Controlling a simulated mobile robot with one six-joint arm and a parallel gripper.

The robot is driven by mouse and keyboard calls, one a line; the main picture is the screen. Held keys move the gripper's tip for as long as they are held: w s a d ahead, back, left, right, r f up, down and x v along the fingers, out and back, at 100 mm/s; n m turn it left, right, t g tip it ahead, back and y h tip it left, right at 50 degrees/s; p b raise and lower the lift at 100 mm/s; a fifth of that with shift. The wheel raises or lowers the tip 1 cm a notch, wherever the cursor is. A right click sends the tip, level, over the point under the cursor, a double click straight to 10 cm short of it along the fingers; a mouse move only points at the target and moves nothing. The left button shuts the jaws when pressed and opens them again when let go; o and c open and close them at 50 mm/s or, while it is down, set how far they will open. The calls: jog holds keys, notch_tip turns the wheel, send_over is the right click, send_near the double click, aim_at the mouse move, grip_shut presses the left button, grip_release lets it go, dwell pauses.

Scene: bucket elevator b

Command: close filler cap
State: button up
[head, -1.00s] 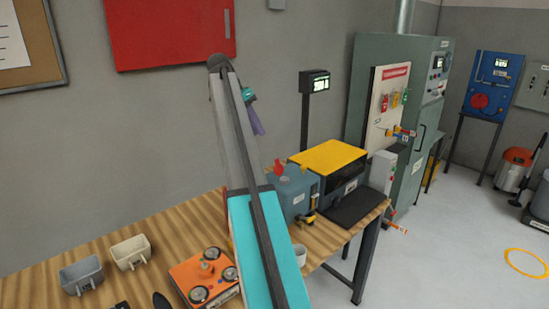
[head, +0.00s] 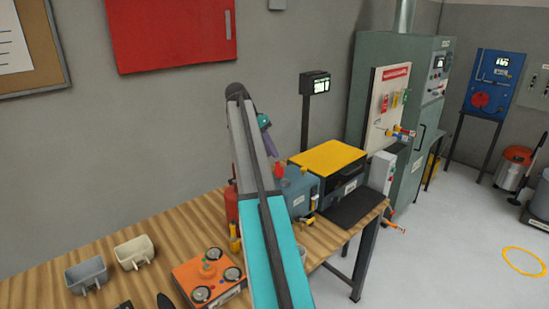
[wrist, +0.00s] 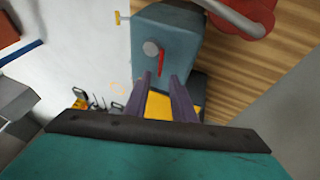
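A blue-grey tank (head: 300,190) stands on the wooden bench, beside a yellow-topped machine. The wrist view shows its top (wrist: 172,28), with a round grey filler opening (wrist: 151,48). A narrow red cap (wrist: 162,63) stands up beside the opening, seen nearly edge-on, so it looks open. The red cap also shows in the head view (head: 278,169), partly hidden by my arm. My gripper (wrist: 162,77) has two purple fingers apart, with nothing seen between them. In the head view my gripper (head: 271,151) hangs above and near the tank. Its distance to the cap is unclear.
A red cylinder (head: 231,205) stands left of the tank, close to my arm. The yellow-topped machine (head: 330,160) is right of the tank. An orange unit with round dials (head: 190,276) and two small bins lie on the bench's left part.

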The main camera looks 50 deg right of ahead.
aim_at(279, 169)
jog(key=shift+p+x, duration=0.85)
jog(key=shift+x, duration=1.6)
grip_shut()
jog(key=shift+a, duration=0.2)
jog(key=shift+d, duration=0.15)
jog(key=shift+s, duration=0.1)
